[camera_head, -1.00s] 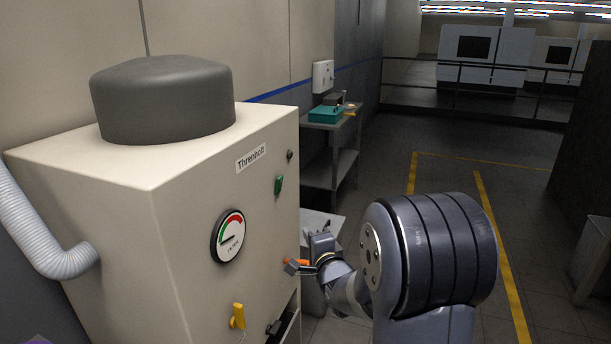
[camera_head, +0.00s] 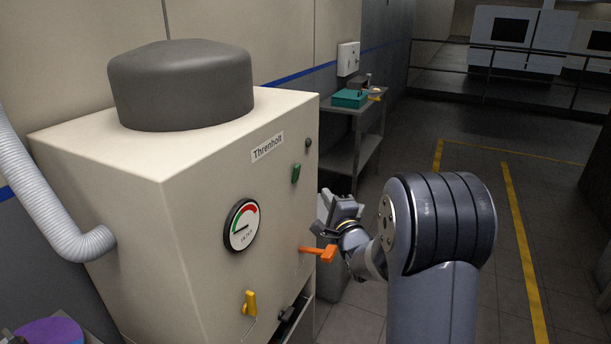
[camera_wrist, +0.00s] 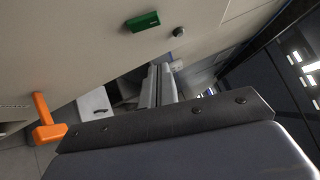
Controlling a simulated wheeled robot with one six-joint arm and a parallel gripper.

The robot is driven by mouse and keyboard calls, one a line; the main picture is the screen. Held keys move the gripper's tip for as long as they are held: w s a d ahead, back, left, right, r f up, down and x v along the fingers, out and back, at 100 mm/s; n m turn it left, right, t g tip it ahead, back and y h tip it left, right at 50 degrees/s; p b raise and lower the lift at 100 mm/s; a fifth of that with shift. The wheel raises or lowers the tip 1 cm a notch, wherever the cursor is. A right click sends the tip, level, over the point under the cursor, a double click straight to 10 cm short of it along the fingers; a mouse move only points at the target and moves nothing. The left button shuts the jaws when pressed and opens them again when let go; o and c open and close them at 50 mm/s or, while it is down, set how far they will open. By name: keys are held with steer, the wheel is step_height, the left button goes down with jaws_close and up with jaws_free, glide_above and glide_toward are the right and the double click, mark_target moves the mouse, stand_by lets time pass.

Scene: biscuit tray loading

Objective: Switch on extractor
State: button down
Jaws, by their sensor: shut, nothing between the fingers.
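The extractor (camera_head: 215,215) is a cream cabinet labelled Threnholt with a dark grey cap on top. Its front carries a green rocker or switch (camera_head: 296,173), a small dark round knob (camera_head: 308,143), a round gauge (camera_head: 242,225), an orange lever (camera_head: 318,252) and a yellow lever (camera_head: 250,303). My gripper (camera_head: 325,205) is shut and empty, just in front of the panel, below and right of the green switch and above the orange lever. In the wrist view the green switch (camera_wrist: 142,21) is at the top and the orange lever (camera_wrist: 46,120) at the left. I see no contact.
A grey side table (camera_head: 358,106) with a teal box (camera_head: 350,98) stands behind, beside the wall. A white wall box (camera_head: 348,58) hangs above it. A ribbed grey hose (camera_head: 50,200) joins the cabinet's left side. Open floor with yellow lines lies to the right.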

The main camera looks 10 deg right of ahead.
mark_target(296, 174)
steer(key=w+a+r+p, duration=0.1)
steer(key=w+a, duration=0.3)
steer(key=w, duration=0.5)
steer(key=shift+r+p, duration=0.3)
steer(key=shift+p, duration=0.5)
steer(key=shift+w+a+r, duration=0.1)
steer(key=shift+w+a, duration=0.05)
steer(key=shift+a, duration=0.05)
steer(key=shift+w+a+r+n+g, duration=0.1)
steer(key=shift+a+r+n+g, duration=0.05)
steer(key=shift+n+g, duration=0.15)
